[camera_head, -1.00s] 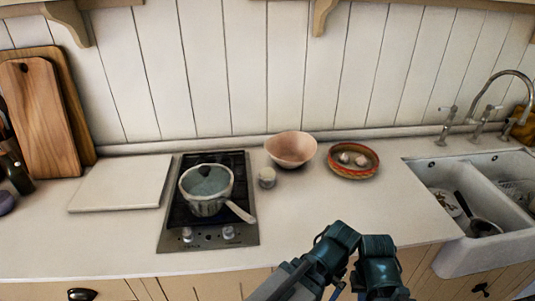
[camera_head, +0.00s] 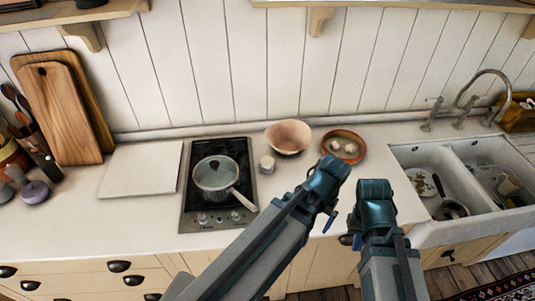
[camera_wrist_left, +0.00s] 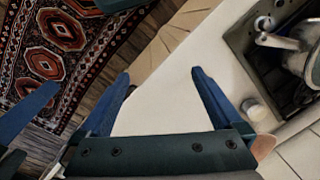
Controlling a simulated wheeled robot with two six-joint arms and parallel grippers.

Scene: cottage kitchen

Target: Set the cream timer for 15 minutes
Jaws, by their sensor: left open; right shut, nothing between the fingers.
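The cream timer (camera_head: 267,164) is a small pale cylinder on the counter, between the hob and the pink bowl. It also shows in the left wrist view (camera_wrist_left: 254,109), to the right of my left gripper's fingers; its dial marks are too small to read. My left gripper (camera_wrist_left: 160,76) is open and empty above the counter's front edge, apart from the timer. In the head view it is mostly hidden by its arm. My right gripper (camera_head: 353,224) is shut and empty near the counter front, farther right from the timer; part of it shows at the left wrist view's left edge.
The pink bowl (camera_head: 288,137) and an orange-rimmed dish (camera_head: 360,151) stand behind and right of the timer. A pale board (camera_head: 141,169) lies left. The front counter is mostly clear.

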